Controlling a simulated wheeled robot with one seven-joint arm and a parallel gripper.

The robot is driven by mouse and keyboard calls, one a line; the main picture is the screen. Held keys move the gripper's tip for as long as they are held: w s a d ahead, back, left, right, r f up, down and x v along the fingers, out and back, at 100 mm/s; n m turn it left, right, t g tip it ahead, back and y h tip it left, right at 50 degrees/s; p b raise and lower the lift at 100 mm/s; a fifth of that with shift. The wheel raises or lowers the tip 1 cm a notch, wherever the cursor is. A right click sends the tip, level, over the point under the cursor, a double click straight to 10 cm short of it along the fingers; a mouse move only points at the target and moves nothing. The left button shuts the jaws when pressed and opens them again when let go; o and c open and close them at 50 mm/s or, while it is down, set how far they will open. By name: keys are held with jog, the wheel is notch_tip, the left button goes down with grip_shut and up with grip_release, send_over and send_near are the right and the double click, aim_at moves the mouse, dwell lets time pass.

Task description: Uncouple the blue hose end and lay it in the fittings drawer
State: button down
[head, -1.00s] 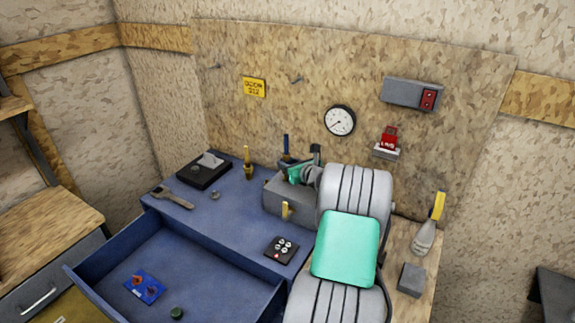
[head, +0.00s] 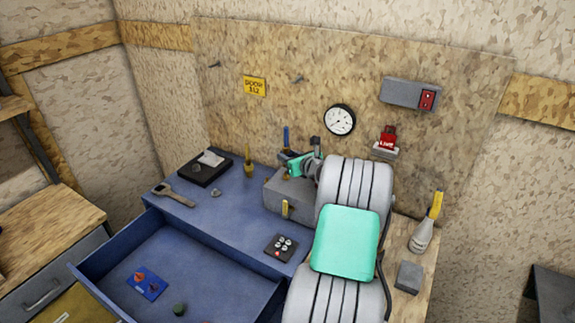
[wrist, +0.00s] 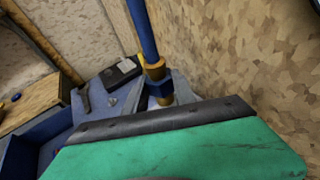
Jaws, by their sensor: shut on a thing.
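The blue hose end (head: 286,137) stands upright above the back left of a grey box (head: 290,197) on the blue bench. In the wrist view the hose (wrist: 143,30) runs down into a brass fitting with a blue collar (wrist: 161,90), just beyond my jaw edge. My gripper (head: 291,159), teal with a dark edge, is shut on the hose end low down. The jaw contact is mostly hidden. A small brass-coloured spot shows on the box top below. I cannot tell how wide the gap is. The blue drawer (head: 205,267) is pulled open at the front left.
The drawer holds a blue plate with orange pieces (head: 147,283) and a green cap (head: 179,310). A yellow upright fitting (head: 249,168), black tray (head: 205,169), wrench (head: 174,196) and button panel (head: 281,248) are on the bench.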

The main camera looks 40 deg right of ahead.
aim_at(287, 146)
jog(key=shift+r, duration=0.1)
jog(key=shift+r, duration=1.95)
